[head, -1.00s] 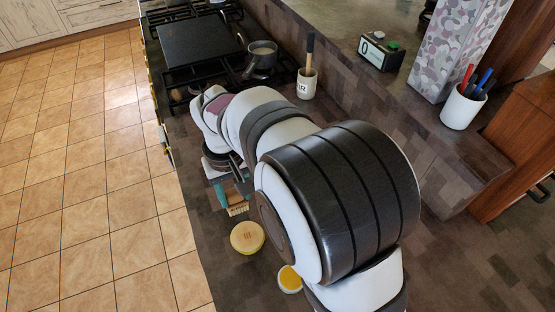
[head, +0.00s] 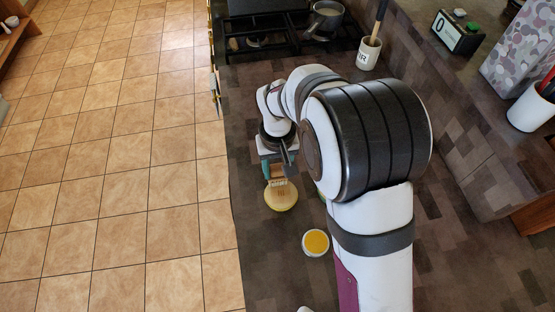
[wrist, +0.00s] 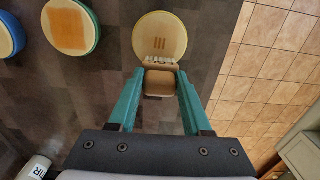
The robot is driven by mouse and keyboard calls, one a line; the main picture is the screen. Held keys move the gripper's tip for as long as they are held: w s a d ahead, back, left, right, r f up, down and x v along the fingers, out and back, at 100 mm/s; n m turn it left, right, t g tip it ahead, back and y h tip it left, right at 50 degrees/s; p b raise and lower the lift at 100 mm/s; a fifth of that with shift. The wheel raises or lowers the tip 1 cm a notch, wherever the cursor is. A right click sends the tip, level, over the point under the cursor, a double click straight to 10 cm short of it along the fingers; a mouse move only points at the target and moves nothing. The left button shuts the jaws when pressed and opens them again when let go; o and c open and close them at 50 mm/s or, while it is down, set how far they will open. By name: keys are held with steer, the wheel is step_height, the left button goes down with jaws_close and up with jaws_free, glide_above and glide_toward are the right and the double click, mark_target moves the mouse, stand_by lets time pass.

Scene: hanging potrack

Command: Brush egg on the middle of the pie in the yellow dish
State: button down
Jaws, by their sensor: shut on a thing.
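My gripper (wrist: 157,103) is shut on a brush (wrist: 160,79) with a wooden handle and pale bristles. The brush also shows in the head view (head: 278,184). The pie in the yellow dish (wrist: 159,36) is pale, with short dark slits in its middle. The yellow dish (head: 281,206) is under the brush end in the head view. The bristles overlap the pie's near edge in the wrist view, short of its slits; I cannot tell whether they touch. A small white bowl of yellow egg (head: 315,242) stands nearer the head camera.
A green dish (wrist: 95,40) holds a pie with an orange patch. A blue dish (wrist: 10,35) is cut off at the left. A utensil mug (head: 368,55) and the stove (head: 265,40) stand farther off. The counter ends beside the tiled floor.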

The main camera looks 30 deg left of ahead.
mark_target(279, 168)
steer(key=shift+s+d+f, duration=0.1)
steer(key=shift+s+d, duration=2.05)
steer(key=shift+s, duration=0.3)
steer(key=shift+w+a+r, duration=0.15)
steer(key=shift+w+a, duration=0.95)
steer(key=shift+w, duration=0.2)
steer(key=shift+w+a+r, duration=0.15)
steer(key=shift+w+a, duration=0.9)
steer(key=shift+w, duration=0.25)
steer(key=shift+s+d, duration=0.2)
steer(key=shift+d, duration=0.1)
steer(key=shift+s+d+f, duration=0.1)
steer(key=shift+s+d, duration=1.9)
steer(key=shift+s, duration=0.3)
steer(key=shift+w+a+r, duration=0.15)
steer(key=shift+w+a, duration=0.95)
steer(key=shift+w, duration=0.15)
steer(key=shift+w+a+r, duration=0.1)
steer(key=shift+w+a, duration=0.95)
steer(key=shift+w, duration=0.15)
steer(key=shift+w+a+r, duration=0.1)
steer(key=shift+r, duration=3.5)
